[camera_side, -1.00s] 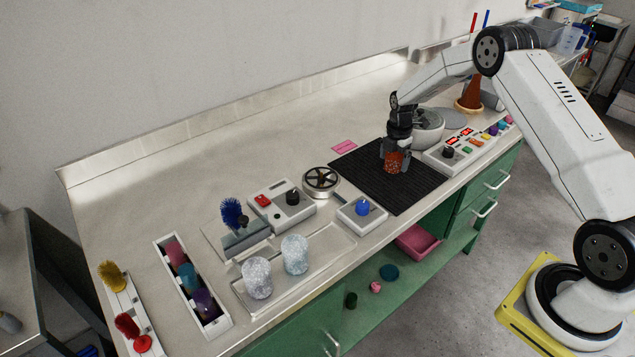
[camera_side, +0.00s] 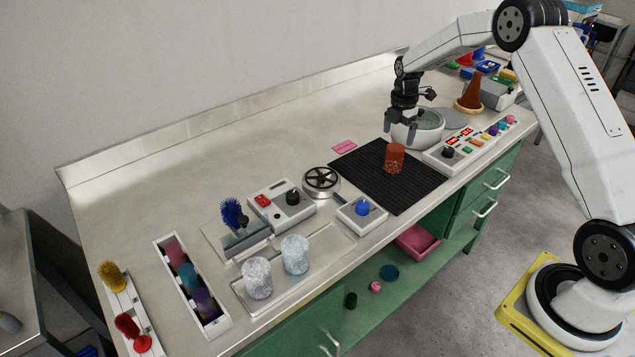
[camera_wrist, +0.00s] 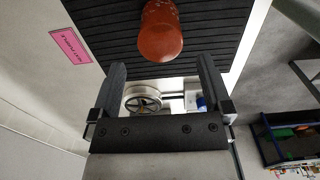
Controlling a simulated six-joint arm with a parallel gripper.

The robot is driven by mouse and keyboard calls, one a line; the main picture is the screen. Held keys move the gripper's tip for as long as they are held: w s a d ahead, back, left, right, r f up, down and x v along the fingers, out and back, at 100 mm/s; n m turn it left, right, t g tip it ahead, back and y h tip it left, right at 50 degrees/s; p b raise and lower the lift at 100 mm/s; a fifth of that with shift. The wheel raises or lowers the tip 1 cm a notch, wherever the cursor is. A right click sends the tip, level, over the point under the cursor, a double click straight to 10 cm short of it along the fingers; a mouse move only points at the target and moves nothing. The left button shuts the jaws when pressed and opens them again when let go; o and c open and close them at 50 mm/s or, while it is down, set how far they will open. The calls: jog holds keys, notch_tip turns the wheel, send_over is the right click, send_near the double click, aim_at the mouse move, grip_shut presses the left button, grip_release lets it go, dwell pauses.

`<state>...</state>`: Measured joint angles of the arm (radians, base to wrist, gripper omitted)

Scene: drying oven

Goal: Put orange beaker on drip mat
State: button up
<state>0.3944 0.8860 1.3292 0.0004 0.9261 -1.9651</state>
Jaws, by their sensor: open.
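The orange beaker (camera_side: 395,157) stands upright on the black ribbed drip mat (camera_side: 361,179), towards the mat's right part. In the wrist view the beaker (camera_wrist: 160,32) is at the top centre, on the mat (camera_wrist: 100,32). My gripper (camera_side: 402,134) is open and empty, above and behind the beaker and apart from it. In the wrist view my two fingers (camera_wrist: 161,80) are spread wide with nothing between them.
A white bowl (camera_side: 418,130) and a control panel (camera_side: 462,148) stand right of the mat. A round metal device (camera_side: 321,181) and a blue-knob box (camera_side: 362,212) stand left. A pink label (camera_side: 344,147) lies behind. Two frosty beakers (camera_side: 257,278) stand on a tray at the front left.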

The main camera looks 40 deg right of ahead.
aim_at(396, 147)
jog(key=shift+r, duration=1.8)
jog(key=shift+s+a+r+m, duration=0.2)
jog(key=shift+a+m, duration=0.1)
jog(key=shift+a, duration=0.15)
jog(key=s+a+r+m+t, duration=0.1)
jog(key=s+a+m+t, duration=0.1)
jog(key=s+a+m, duration=1.5)
jog(key=s+a, duration=0.3)
jog(key=s, duration=0.2)
jog(key=shift+s+a+r+t, duration=0.2)
jog(key=shift+s+r+t, duration=0.1)
jog(key=shift+s, duration=0.1)
